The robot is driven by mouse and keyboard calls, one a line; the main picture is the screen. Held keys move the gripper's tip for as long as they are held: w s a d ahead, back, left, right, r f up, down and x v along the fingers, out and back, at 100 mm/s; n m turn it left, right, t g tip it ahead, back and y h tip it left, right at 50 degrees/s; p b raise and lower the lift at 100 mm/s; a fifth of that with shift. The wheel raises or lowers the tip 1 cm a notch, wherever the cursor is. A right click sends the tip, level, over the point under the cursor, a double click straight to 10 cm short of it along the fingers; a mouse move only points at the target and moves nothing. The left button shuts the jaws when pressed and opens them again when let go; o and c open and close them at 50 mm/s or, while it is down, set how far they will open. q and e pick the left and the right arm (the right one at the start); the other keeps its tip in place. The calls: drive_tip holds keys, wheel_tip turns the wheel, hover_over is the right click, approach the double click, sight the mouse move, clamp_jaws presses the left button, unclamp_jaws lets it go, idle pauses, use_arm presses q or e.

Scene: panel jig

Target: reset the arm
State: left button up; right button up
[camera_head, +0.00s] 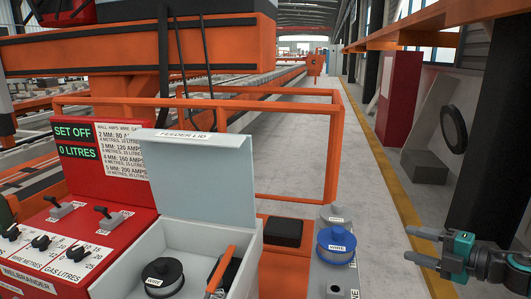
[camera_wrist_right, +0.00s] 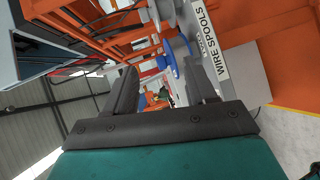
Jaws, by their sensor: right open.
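My right gripper (camera_head: 410,244) comes in from the right edge in the head view, with dark fingers and a teal body. Its fingers are apart and nothing is between them. It hangs over the walkway, to the right of the spool stand and apart from it. My left gripper is not in view.
A red welder panel (camera_head: 75,215) stands at left. Beside it is a grey feeder box with its lid (camera_head: 200,175) raised and a wire spool (camera_head: 163,275) inside. A blue wire spool (camera_head: 336,243) sits on a stand. An orange rail (camera_head: 335,150) is behind; a dark post (camera_head: 495,130) is at right.

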drive_tip(key=s+f+m+g+h, duration=0.1)
drive_tip(key=s+f+m+h, duration=0.3)
drive_tip(key=s+f+m, duration=0.5)
drive_tip(key=s+f+m+g+h, duration=0.1)
drive_tip(key=s+f+m+h, duration=0.3)
drive_tip(key=s+f, duration=0.85)
drive_tip(key=s+a+m, duration=0.2)
drive_tip(key=a+m, duration=0.2)
drive_tip(key=a, duration=0.4)
drive_tip(key=s+a+m+t, duration=0.1)
drive_tip(key=s+a+m, duration=0.1)
drive_tip(key=a+m, duration=0.3)
drive_tip(key=a, duration=0.4)
drive_tip(key=shift+s+a+f+m, duration=0.15)
drive_tip(key=shift+s+a+m, duration=0.05)
drive_tip(key=shift+s+m, duration=0.1)
